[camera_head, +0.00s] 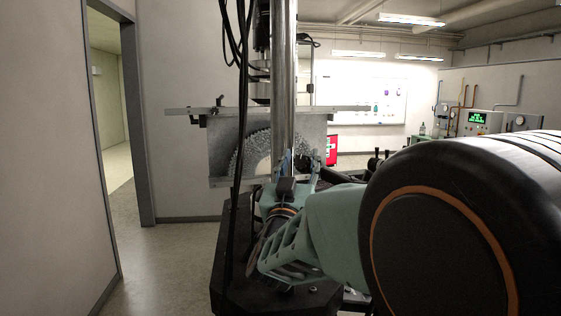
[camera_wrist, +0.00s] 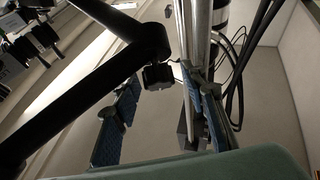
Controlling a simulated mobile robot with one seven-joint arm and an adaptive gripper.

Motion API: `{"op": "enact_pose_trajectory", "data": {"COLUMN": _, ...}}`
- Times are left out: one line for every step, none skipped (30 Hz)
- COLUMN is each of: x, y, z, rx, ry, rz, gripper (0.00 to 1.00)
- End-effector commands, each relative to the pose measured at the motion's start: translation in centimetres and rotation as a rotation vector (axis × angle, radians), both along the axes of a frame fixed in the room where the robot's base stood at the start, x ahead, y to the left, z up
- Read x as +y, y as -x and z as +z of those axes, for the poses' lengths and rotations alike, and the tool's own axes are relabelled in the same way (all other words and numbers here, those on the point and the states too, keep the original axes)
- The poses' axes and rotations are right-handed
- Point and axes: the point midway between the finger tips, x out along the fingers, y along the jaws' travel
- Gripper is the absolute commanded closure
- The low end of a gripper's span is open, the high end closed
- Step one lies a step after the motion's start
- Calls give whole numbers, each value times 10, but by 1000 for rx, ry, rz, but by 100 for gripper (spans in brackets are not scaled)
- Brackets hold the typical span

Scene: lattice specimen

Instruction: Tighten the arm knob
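The arm knob appears to be the small dark block-like knob (camera_wrist: 158,77) at the joint of a black jointed arm (camera_wrist: 122,62) in the wrist view. My gripper (camera_wrist: 160,84) is open. Its two blue-padded fingers stand apart, one left and one right of the knob in the picture. I cannot tell whether either finger touches the knob. In the head view a dark jointed piece (camera_head: 304,161) shows beside the metal column, near the end of my arm. My gripper is mostly hidden there by my own wrist and the column.
A polished metal column (camera_head: 284,90) and hanging black cables (camera_head: 239,100) stand close to my gripper. Behind is a metal panel with a large toothed disc (camera_head: 256,143). A black machine base (camera_head: 232,245) lies below. Open floor (camera_head: 180,255) is at the left.

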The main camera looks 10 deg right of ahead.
Motion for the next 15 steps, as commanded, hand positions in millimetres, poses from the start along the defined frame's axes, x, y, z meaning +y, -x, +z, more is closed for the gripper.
{"op": "enact_pose_trajectory", "data": {"x": 0, "y": 0, "z": 0, "rx": 0, "ry": 0, "rz": 0, "gripper": 58}}
{"op": "enact_pose_trajectory", "data": {"x": 0, "y": 0, "z": 0, "rx": 0, "ry": 0, "rz": 0, "gripper": 58}}
{"op": "enact_pose_trajectory", "data": {"x": 0, "y": 0, "z": 0, "rx": 0, "ry": 0, "rz": 0, "gripper": 58}}
{"op": "enact_pose_trajectory", "data": {"x": 0, "y": 0, "z": 0, "rx": 0, "ry": 0, "rz": 0, "gripper": 58}}
{"op": "enact_pose_trajectory", "data": {"x": 0, "y": 0, "z": 0, "rx": 0, "ry": 0, "rz": 0, "gripper": 58}}
{"op": "enact_pose_trajectory", "data": {"x": 0, "y": 0, "z": 0, "rx": 0, "ry": 0, "rz": 0, "gripper": 58}}
{"op": "enact_pose_trajectory", "data": {"x": 0, "y": 0, "z": 0, "rx": 0, "ry": 0, "rz": 0, "gripper": 58}}
{"op": "enact_pose_trajectory", "data": {"x": 0, "y": 1, "z": 0, "rx": 0, "ry": 0, "rz": 0, "gripper": 58}}
{"op": "enact_pose_trajectory", "data": {"x": 1, "y": 2, "z": -1, "rx": 0, "ry": 0, "rz": 1, "gripper": 58}}
{"op": "enact_pose_trajectory", "data": {"x": 2, "y": 4, "z": -2, "rx": 0, "ry": 0, "rz": 1, "gripper": 58}}
{"op": "enact_pose_trajectory", "data": {"x": 3, "y": 7, "z": -3, "rx": 0, "ry": 0, "rz": 1, "gripper": 58}}
{"op": "enact_pose_trajectory", "data": {"x": 5, "y": 11, "z": -5, "rx": 0, "ry": 1, "rz": 2, "gripper": 58}}
{"op": "enact_pose_trajectory", "data": {"x": 6, "y": 15, "z": -7, "rx": 1, "ry": -1, "rz": 2, "gripper": 58}}
{"op": "enact_pose_trajectory", "data": {"x": 7, "y": 19, "z": -8, "rx": 1, "ry": -1, "rz": 2, "gripper": 58}}
{"op": "enact_pose_trajectory", "data": {"x": 9, "y": 25, "z": -11, "rx": 1, "ry": 0, "rz": 1, "gripper": 58}}
